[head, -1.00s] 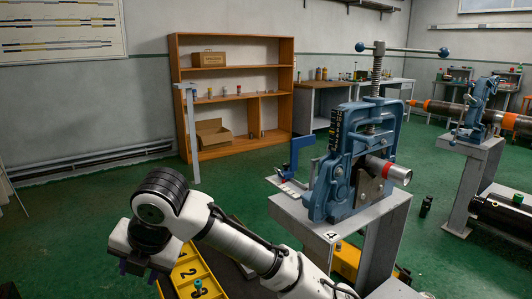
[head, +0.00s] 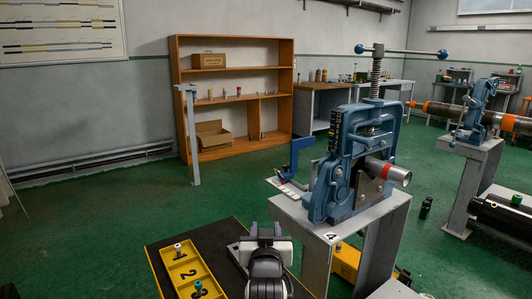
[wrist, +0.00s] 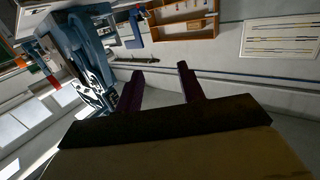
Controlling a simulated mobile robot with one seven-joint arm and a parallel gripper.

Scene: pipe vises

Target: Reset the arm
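My gripper (wrist: 160,88) shows in the wrist view with its two dark fingers apart and nothing between them. In the head view my arm's end is low in the middle, in front of the vise stand, and the fingers are not clear there. The blue pipe vise (head: 345,165) stands on a grey pedestal (head: 315,222) marked 4, to the right of my arm, with a short silver, red-banded pipe (head: 390,172) in it. The vise also shows tilted at the upper left of the wrist view (wrist: 85,45). My arm and the vise appear apart.
A yellow numbered tray (head: 184,265) with small pieces lies on a dark, yellow-edged surface (head: 220,250) at my arm's left. A wooden shelf (head: 234,95) stands at the back wall. A second vise (head: 475,110) holds a long pipe at right. Green floor is open at left.

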